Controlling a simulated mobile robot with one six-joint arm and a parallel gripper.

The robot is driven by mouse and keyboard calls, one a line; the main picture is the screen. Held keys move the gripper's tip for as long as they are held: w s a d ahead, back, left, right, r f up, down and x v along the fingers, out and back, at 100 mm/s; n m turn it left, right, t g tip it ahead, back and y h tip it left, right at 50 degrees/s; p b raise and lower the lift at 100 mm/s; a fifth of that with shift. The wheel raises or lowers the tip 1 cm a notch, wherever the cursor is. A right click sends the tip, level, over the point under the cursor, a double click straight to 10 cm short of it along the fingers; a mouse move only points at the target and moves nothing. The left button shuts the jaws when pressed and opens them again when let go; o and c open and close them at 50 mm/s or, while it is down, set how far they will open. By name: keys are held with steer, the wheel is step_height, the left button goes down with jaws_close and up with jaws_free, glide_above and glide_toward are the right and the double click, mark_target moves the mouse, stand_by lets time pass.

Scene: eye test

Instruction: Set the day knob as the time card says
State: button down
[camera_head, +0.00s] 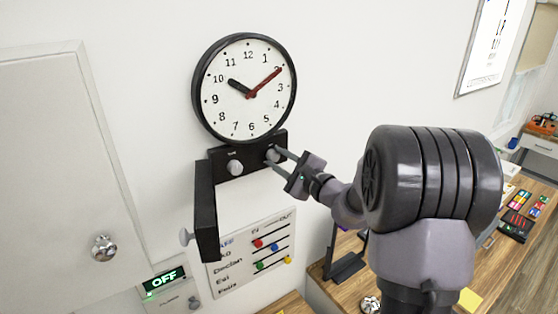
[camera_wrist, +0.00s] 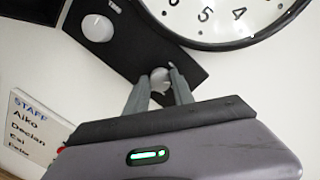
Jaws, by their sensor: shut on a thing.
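A round wall clock (camera_head: 262,115) with a black rim shows its short black hand near 10 and its red hand near 2; its lower edge also shows in the wrist view (camera_wrist: 230,18). A black panel below it (camera_head: 219,158) bears two pale knobs. The left knob (camera_head: 235,167) has a small label above it, seen in the wrist view as "TIME". My gripper (camera_head: 275,157) is shut on the right knob (camera_wrist: 159,77), one finger on each side. No label for the right knob is readable. I cannot make out a time card.
A black shelf-like arm (camera_head: 206,210) with a grey knob (camera_head: 186,237) juts out left of the panel. A staff board (camera_head: 250,254) hangs below. A white door (camera_head: 60,150) is at left, and an "OFF" display (camera_head: 165,280) below. A cluttered wooden desk (camera_head: 350,245) stands at right.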

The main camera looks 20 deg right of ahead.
steer(key=m+b, duration=0.1)
steer(key=m, duration=0.3)
steer(key=shift+f, duration=0.1)
steer(key=m, duration=0.4)
steer(key=shift+m+t, duration=0.4)
steer(key=m+p, duration=0.1)
steer(key=m, duration=0.3)
steer(key=shift+m+h+p, duration=0.35)
steer(key=shift+m+h, duration=0.05)
steer(key=shift+m+h+p, duration=0.3)
steer(key=shift+m+p, duration=0.9)
steer(key=shift+m, duration=1.1)
steer(key=shift+d, duration=0.1)
steer(key=c, duration=1.1)
jaws_free()
